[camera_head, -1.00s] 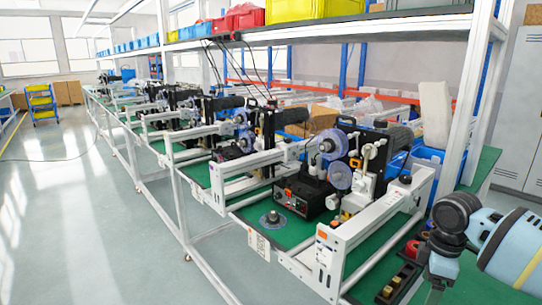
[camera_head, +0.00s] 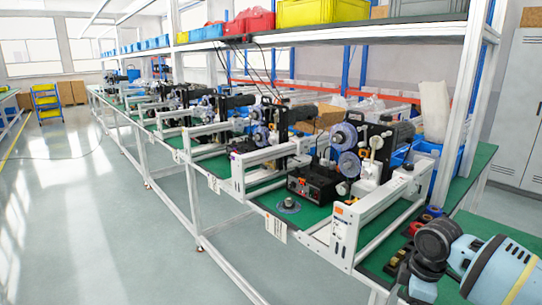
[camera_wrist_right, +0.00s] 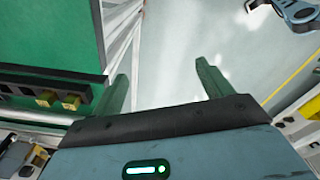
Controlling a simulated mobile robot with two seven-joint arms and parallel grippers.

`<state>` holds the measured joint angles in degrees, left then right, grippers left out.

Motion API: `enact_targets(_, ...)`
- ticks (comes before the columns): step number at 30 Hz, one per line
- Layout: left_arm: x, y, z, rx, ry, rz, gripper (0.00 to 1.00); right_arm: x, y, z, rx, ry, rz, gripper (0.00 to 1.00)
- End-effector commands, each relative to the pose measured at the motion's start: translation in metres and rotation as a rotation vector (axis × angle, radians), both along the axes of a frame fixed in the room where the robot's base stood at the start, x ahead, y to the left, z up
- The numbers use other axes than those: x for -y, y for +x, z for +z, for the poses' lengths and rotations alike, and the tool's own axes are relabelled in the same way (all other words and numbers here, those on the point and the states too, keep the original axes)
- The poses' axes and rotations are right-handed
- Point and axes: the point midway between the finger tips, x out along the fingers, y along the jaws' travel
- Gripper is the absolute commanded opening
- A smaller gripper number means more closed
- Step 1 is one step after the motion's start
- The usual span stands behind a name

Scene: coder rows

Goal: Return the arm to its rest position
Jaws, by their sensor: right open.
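My right arm (camera_head: 485,262), light blue with dark grey joints, comes in at the lower right of the head view, in front of the near end of the bench. Its gripper is not clearly shown there. In the right wrist view my right gripper (camera_wrist_right: 162,80) is open, with its two green-tinted fingers wide apart and nothing between them. The fingers point over the pale floor, beside the green bench top. My left gripper does not show in the head view.
The green-topped bench (camera_head: 321,213) carries several coder machines with white frames. A near frame (camera_head: 345,232) stands close to my right arm. Small black holders with yellow pieces (camera_wrist_right: 58,100) lie on the bench edge. The aisle floor (camera_head: 90,230) is clear.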

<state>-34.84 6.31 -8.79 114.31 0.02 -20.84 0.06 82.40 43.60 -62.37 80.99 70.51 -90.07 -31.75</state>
Motion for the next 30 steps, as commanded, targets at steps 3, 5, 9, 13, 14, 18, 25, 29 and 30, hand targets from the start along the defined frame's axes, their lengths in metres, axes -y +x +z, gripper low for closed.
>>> enact_targets(3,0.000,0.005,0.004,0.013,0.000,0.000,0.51,-0.024,-0.008,-0.029,0.019,0.034,0.007,0.79)
enact_targets(5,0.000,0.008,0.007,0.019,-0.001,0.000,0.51,-0.038,-0.013,-0.046,0.034,0.056,0.006,0.79)
enact_targets(9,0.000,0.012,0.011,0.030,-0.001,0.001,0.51,-0.075,-0.032,-0.086,0.074,0.128,-0.006,0.79)
enact_targets(13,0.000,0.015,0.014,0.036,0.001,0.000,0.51,-0.109,-0.054,-0.120,0.117,0.208,-0.038,0.79)
enact_targets(14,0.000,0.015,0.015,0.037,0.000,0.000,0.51,-0.116,-0.059,-0.127,0.126,0.226,-0.048,0.79)
enact_targets(18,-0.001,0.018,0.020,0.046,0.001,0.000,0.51,-0.147,-0.088,-0.154,0.168,0.316,-0.107,0.79)
enact_targets(25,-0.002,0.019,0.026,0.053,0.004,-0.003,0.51,-0.182,-0.139,-0.186,0.237,0.450,-0.245,0.79)
enact_targets(29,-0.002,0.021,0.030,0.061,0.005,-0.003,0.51,-0.191,-0.169,-0.197,0.277,0.511,-0.344,0.79)
enact_targets(30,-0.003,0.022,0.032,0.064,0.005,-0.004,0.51,-0.193,-0.179,-0.200,0.290,0.526,-0.375,0.79)
